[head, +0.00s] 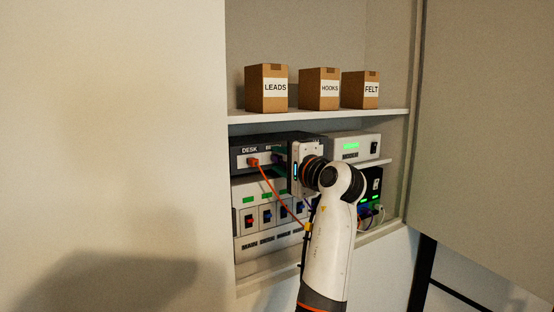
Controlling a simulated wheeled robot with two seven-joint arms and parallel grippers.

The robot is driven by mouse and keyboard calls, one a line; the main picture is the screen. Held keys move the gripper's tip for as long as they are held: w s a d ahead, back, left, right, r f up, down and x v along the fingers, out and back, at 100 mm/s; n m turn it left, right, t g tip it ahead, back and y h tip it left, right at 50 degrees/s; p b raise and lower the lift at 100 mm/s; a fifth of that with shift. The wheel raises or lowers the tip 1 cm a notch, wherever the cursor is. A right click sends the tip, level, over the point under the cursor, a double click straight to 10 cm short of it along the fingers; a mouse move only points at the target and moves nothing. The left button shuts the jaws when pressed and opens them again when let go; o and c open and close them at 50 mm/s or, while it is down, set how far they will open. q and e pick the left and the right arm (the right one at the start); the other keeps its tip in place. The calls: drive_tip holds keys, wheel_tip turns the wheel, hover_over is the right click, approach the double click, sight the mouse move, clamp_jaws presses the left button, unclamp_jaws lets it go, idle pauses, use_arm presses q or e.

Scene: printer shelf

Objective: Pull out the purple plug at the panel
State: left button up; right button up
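The panel (241,161) is the front of a dark box labelled DESK on the cabinet's lower shelf. An orange plug (253,161) with an orange cable sits in its left part. A small purple and green patch (279,158) shows right beside my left gripper; I cannot clearly make out the purple plug there. My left gripper (284,166) is at the panel's right part, and its body hides what lies behind it. Its fingertips are too small and covered to show whether they are open or shut. My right gripper is not in view.
Boxes labelled LEADS (266,90), HOOKS (319,90) and FELT (360,91) stand on the upper shelf (310,117). Below the panel is a white switch unit (243,212) with several switches. A grey device (350,146) with a green display stands right. An open door (485,130) bounds the right side.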

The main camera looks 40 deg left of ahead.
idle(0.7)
use_arm(q)
clamp_jaws()
drive_tip(key=shift+d+f, duration=0.1)
drive_tip(key=shift+d, duration=0.05)
drive_tip(key=shift+d, duration=0.1)
drive_tip(key=shift+v, duration=2.85)
